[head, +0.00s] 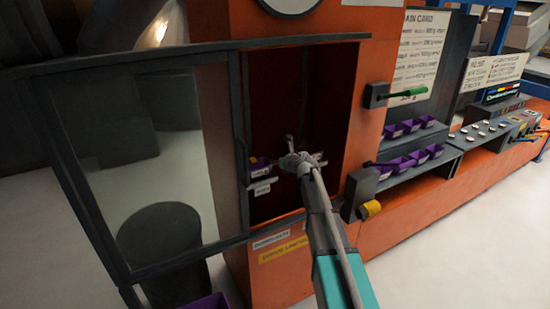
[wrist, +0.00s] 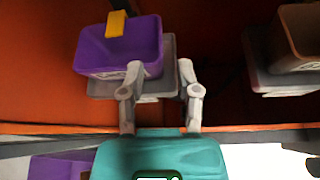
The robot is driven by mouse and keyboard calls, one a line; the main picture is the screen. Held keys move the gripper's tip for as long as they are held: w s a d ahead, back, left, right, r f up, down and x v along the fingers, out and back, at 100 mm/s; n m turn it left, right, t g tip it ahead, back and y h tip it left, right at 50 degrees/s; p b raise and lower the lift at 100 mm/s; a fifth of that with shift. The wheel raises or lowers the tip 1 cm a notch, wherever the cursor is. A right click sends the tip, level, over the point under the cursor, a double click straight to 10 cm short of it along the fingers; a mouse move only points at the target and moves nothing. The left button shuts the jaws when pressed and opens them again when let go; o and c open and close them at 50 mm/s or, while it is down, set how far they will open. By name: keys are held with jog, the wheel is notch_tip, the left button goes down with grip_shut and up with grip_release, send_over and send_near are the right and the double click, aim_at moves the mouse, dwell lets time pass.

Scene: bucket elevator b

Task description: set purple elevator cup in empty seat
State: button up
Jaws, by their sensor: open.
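In the wrist view a purple cup (wrist: 115,52) with a yellow tab (wrist: 116,23) rests on or just over a light grey seat (wrist: 160,92), offset to the left of it. It also shows in the head view (head: 259,168) at the left side of the elevator opening. My gripper (wrist: 160,78) is open and empty. Its left finger overlaps the cup's lower right corner in the picture; I cannot tell whether they touch. In the head view my gripper (head: 299,157) is inside the opening, to the right of the cup.
A brown cup (wrist: 303,32) sits on another seat at the right. The orange housing (head: 372,60) frames the opening, with an open glazed door (head: 150,150) at its left. Purple bins (head: 400,165) stand on shelves to the right. A green handle (head: 408,93) sticks out from the housing.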

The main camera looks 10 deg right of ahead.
jog(key=p+v, duration=0.1)
jog(key=v, duration=0.3)
jog(key=shift+s+d+r, duration=0.1)
jog(key=shift+s+r, duration=0.1)
jog(key=shift+s, duration=0.15)
dwell(0.3)
